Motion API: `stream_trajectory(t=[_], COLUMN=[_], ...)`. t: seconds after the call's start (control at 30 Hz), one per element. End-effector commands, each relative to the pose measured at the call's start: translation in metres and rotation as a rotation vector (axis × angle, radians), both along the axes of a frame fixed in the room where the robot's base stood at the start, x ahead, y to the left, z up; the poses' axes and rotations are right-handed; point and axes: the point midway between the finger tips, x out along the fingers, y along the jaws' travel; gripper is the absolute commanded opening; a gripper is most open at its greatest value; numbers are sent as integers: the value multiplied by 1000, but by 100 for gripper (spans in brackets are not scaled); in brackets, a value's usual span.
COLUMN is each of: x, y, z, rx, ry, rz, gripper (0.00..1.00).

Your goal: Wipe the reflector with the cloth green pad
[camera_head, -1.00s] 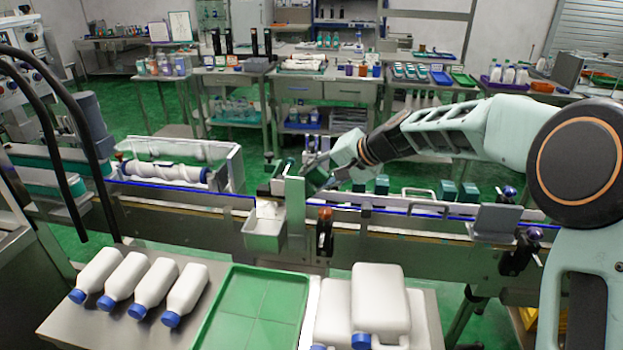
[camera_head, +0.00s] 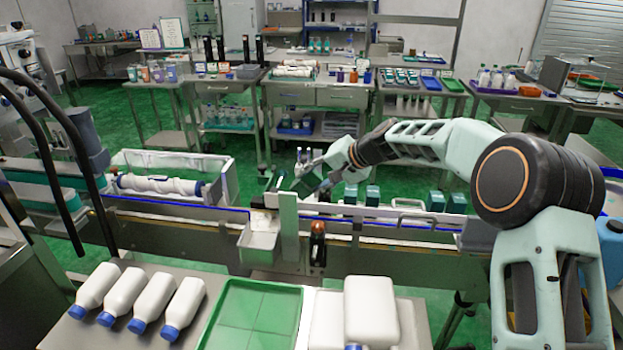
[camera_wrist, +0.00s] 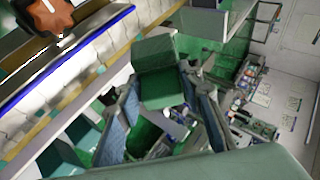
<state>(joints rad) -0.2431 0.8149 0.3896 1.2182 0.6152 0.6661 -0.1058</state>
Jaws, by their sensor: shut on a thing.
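My gripper (camera_head: 303,178) is over the far side of the conveyor, just behind and right of an upright grey-green plate (camera_head: 288,222). In the wrist view, its two fingers (camera_wrist: 168,100) are shut on a dark green pad (camera_wrist: 158,72).
A metal bin (camera_head: 259,246) hangs on the conveyor's near side, beside an orange-topped black knob (camera_head: 318,232). White bottles (camera_head: 152,300) and a green tray (camera_head: 252,318) lie on the near table.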

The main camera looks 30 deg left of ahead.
Motion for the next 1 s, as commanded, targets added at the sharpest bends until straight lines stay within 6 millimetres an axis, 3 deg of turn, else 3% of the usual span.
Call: stream_trajectory(t=[0.2,0.6,1.0], x=[1,28,30], y=[1,9,4], z=[1,2,1], rx=[1,1,1], ry=[-1,-1,-1], rz=[0,0,-17], gripper=[15,15,15])
